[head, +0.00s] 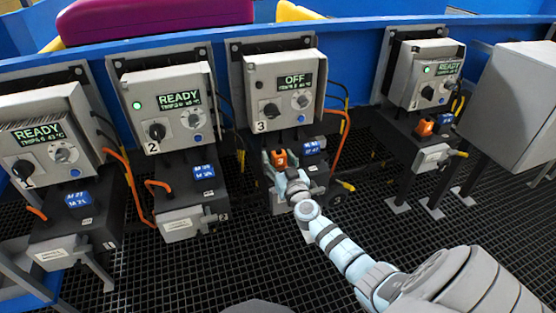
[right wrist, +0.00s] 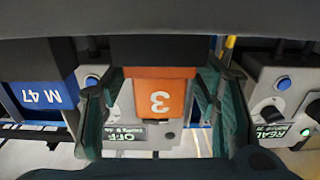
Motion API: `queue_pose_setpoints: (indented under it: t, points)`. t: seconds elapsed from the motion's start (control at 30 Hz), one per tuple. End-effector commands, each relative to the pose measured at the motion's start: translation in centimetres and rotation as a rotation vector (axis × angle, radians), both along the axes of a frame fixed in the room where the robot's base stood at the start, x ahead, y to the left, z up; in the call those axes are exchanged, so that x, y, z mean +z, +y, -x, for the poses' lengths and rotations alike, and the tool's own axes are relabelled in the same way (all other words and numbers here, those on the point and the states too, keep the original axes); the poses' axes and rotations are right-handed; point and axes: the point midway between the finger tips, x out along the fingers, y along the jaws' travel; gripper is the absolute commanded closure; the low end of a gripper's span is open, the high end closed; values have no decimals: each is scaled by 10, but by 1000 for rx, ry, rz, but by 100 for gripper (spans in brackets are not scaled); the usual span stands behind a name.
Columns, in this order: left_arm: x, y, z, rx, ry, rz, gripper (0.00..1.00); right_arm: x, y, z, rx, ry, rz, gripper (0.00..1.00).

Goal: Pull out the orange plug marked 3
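The orange plug marked 3 (head: 280,158) is upright in the dark box under the third control unit, whose display reads OFF. My right gripper (head: 277,165) reaches it from the front, with its fingers on either side of the plug. In the right wrist view the orange plug (right wrist: 160,93) appears upside down between the two green fingers of the gripper (right wrist: 160,110). The fingers are apart, and a gap shows between the plug and each finger. The plug's lower part is hidden by the gripper in the head view. My left gripper is not in view.
A blue plug (head: 311,148) sits close beside the orange one; it also shows in the right wrist view (right wrist: 40,95). Other units reading READY stand left (head: 170,105) and right (head: 425,75), the right one with another orange plug (head: 425,127). Orange cables hang between units. Grated floor in front is clear.

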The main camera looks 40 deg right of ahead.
Motion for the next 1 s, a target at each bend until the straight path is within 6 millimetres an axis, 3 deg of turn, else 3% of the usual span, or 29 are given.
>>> queue_pose_setpoints:
  t: [0.03, 0.3, 1.0]
  points:
    - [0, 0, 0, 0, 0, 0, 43, 0, 0, 0, 0, 0, 0, 58]
    - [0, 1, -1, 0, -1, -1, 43, 0, 0, 0, 0, 0, 0, 97]
    - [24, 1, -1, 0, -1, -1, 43, 28, 0, 0, -1, 0, 0, 97]
